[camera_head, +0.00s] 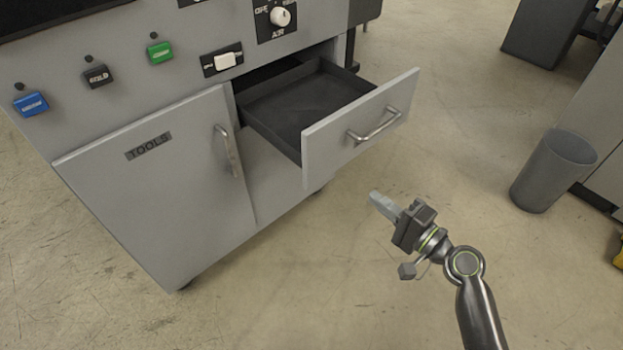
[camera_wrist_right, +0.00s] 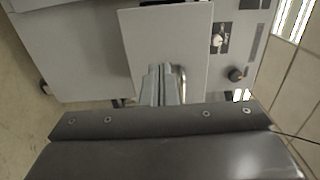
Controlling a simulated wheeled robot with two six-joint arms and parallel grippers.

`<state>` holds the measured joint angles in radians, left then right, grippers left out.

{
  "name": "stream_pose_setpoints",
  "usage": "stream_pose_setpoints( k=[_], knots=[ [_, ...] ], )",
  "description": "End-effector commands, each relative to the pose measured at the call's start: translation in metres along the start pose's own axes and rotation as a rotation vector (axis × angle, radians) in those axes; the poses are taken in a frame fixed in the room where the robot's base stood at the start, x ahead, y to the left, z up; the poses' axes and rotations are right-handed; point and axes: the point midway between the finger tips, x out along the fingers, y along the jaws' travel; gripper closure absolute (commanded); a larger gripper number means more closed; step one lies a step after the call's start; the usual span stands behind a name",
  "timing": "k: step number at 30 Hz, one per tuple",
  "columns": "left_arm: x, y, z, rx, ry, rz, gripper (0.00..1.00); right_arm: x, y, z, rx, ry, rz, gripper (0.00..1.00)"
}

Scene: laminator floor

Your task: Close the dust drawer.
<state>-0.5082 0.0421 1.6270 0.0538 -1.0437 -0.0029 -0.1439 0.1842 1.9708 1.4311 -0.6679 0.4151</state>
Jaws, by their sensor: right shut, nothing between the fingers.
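The dust drawer (camera_head: 360,127) is pulled out of the grey cabinet, its dark inside showing empty. Its grey front panel carries a metal bar handle (camera_head: 373,127). My right gripper (camera_head: 376,199) is shut and empty, in front of and below the drawer front in the head view, apart from it. In the right wrist view the shut fingers (camera_wrist_right: 162,84) point toward the drawer front (camera_wrist_right: 166,40), with the handle (camera_wrist_right: 181,84) just right of them and partly hidden. My left gripper is not in view.
A closed TOOLS door (camera_head: 150,190) sits left of the drawer. Above are blue, black and green buttons, a white switch (camera_head: 226,61) and an AIR knob (camera_head: 280,16). A grey bin (camera_head: 552,172) stands at the right. The floor around my right arm is clear.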

Motion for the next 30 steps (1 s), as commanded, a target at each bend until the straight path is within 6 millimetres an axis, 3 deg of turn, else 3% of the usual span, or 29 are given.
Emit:
stream_pose_setpoints(
  k=[5,18,24,30],
  knots=[
    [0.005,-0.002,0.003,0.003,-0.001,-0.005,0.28,0.026,-0.003,0.000,0.003,0.001,-0.004,1.00],
    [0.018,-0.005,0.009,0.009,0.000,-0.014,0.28,0.114,-0.001,0.000,0.000,0.001,0.000,1.00],
    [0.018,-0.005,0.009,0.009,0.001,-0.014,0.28,0.133,0.000,-0.001,-0.001,0.001,0.002,1.00],
    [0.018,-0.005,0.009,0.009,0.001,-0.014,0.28,0.137,0.001,-0.001,-0.001,0.002,0.003,1.00]
  ],
)
